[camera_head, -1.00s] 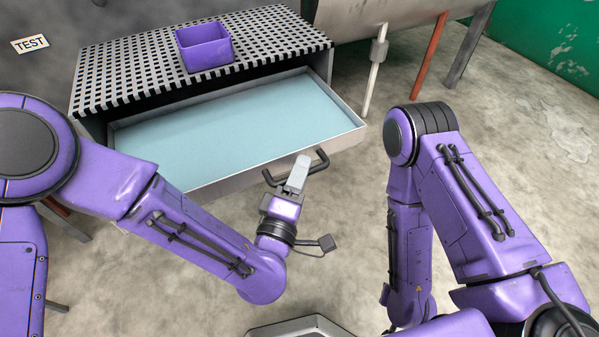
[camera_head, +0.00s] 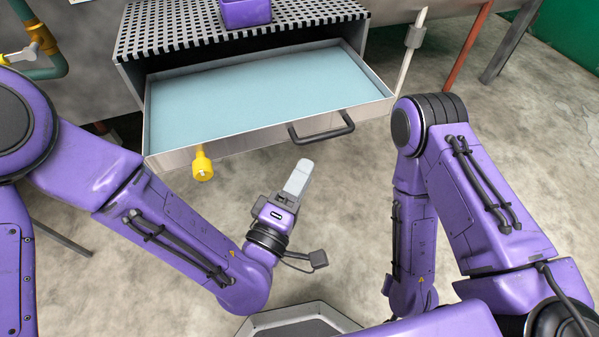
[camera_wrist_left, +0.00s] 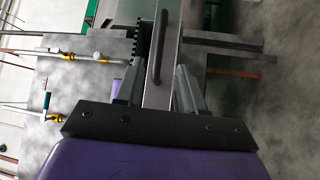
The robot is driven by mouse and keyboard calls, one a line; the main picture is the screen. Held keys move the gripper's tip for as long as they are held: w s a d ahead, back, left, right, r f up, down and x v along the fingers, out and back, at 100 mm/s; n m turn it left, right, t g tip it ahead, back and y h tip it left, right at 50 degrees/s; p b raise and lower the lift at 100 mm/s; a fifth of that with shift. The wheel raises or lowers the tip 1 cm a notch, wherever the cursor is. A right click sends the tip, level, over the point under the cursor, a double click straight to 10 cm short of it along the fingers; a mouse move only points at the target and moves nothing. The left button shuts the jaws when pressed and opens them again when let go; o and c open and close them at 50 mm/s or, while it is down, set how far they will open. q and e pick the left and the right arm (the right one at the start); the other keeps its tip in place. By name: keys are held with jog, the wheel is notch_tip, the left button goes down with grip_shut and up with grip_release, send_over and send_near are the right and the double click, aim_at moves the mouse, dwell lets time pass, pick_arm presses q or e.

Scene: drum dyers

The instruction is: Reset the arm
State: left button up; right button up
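My left gripper (camera_head: 297,178) hangs over the floor in front of the open drawer (camera_head: 380,98), clear of its dark handle (camera_head: 322,137). In the left wrist view its two grey fingers (camera_wrist_left: 158,88) stand apart with nothing held between them. The handle (camera_wrist_left: 157,50) shows beyond the gap between the fingers. My right arm (camera_head: 470,190) is bent at the right of the head view, and its gripper is out of sight.
The pulled-out drawer has a bare light-blue floor. A purple bin (camera_head: 246,13) stands on the perforated top (camera_head: 180,33) above it. A yellow valve piece (camera_head: 203,165) shows below the drawer's left front. Concrete floor lies open in front.

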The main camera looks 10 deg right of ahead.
pick_arm(q)
jog(key=a+f+m+g+y, duration=0.2)
jog(key=a+f+g+y, duration=0.15)
jog(key=a+f, duration=0.6)
jog(key=a+f+m+g+y, duration=0.15)
jog(key=a+f+y, duration=0.45)
jog(key=f, duration=0.6)
jog(key=s+a+f+g+y, duration=0.2)
jog(key=s+a+f, duration=0.2)
jog(key=s+a, duration=0.25)
jog(key=s+a+f+n+g+y, duration=0.1)
jog(key=s+a+f+g+y, duration=0.15)
jog(key=s+a+f, duration=0.4)
jog(key=s+a+f+g+y, duration=0.1)
jog(key=s+a+g, duration=0.25)
jog(key=a, duration=0.55)
notch_tip(320, 180, up, 27)
jog(key=t+p, duration=0.1)
jog(key=p, duration=2.6)
jog(key=shift+w+d, duration=0.15)
jog(key=shift+d, duration=0.05)
